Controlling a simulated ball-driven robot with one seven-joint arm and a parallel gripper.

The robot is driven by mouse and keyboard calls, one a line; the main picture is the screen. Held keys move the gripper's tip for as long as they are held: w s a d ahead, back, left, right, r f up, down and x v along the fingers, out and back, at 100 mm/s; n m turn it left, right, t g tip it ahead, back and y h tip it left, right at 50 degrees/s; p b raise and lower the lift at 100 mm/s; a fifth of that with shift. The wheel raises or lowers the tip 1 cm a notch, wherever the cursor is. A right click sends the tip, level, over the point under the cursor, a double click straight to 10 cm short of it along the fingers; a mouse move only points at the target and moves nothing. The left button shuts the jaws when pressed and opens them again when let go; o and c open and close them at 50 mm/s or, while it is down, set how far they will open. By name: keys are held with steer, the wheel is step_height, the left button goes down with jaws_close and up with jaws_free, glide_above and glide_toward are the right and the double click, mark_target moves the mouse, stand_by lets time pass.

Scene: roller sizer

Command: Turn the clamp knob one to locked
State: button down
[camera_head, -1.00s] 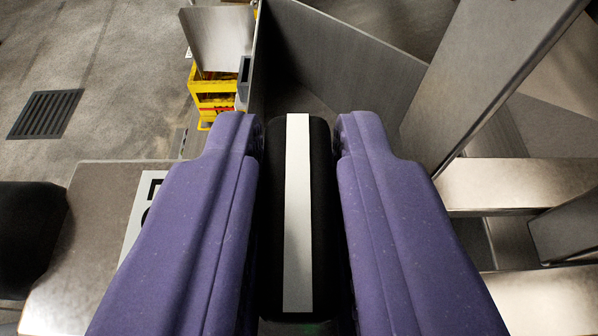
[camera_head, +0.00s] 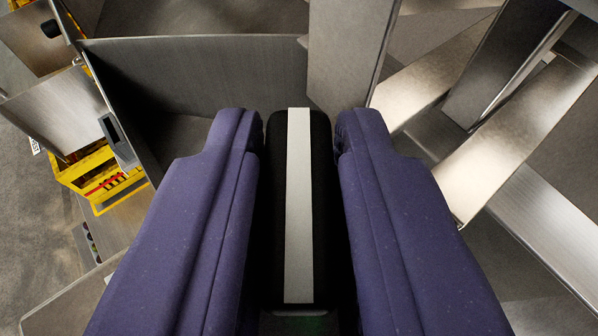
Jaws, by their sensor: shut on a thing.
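The clamp knob (camera_head: 318,200) is a black, rounded, elongated grip with a white stripe along its middle, in the centre of the head camera view. My gripper (camera_head: 299,130) has two purple fingers, one on each side of the knob. It is shut on the knob, with the stripe running lengthwise between the fingers. The knob's lower end, its mount and any locked mark are hidden or out of view.
A grey metal bin-like housing (camera_head: 200,75) lies beyond the knob. Metal bars (camera_head: 520,130) cross at the right. Grey floor (camera_head: 35,230) shows at far left.

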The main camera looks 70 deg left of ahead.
mark_target(267, 276)
steer(key=shift+m+t+h+p, duration=0.85)
steer(key=shift+m+t+h, duration=0.35)
steer(key=shift+m+t, duration=1.05)
steer(key=c, duration=1.1)
jaws_free()
steer(key=shift+w, duration=0.1)
steer(key=p+v, duration=0.2)
steer(key=v, duration=0.4)
steer(key=shift+s+d+r, duration=0.15)
steer(key=shift+s+r, duration=0.1)
steer(key=shift+s, duration=0.05)
steer(key=shift+s+d+r, duration=0.15)
steer(key=shift+s+d, duration=0.2)
